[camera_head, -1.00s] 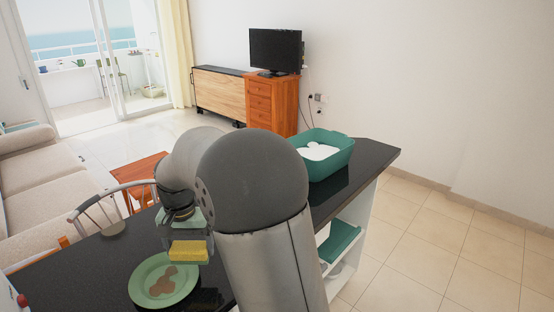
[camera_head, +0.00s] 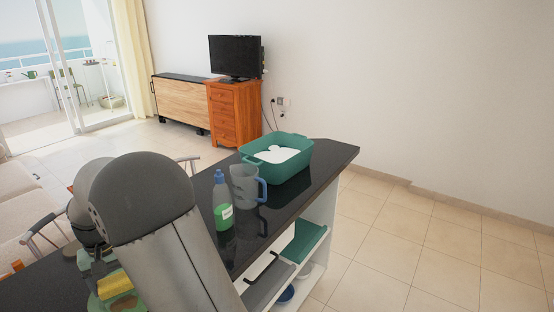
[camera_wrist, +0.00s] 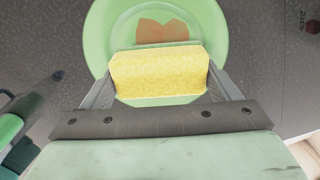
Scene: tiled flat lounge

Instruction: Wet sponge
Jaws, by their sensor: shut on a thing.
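A yellow sponge (camera_wrist: 160,74) is held between the two fingers of my gripper (camera_wrist: 160,85), which is shut on it. In the head view the sponge (camera_head: 115,284) shows at the lower left, partly behind my arm. A green plate (camera_wrist: 104,30) with brown stains lies on the dark counter below the sponge; in the wrist view the sponge covers its middle. A green tub (camera_head: 290,170) with white contents, perhaps foam or water, stands at the counter's far end. I cannot tell whether the sponge touches the plate.
A bottle of green liquid with a blue cap (camera_head: 222,205) and a grey jug with a blue handle (camera_head: 246,185) stand on the dark counter (camera_head: 325,160) between my arm and the tub. Open shelves (camera_head: 300,250) below hold a green tray. Tiled floor lies right.

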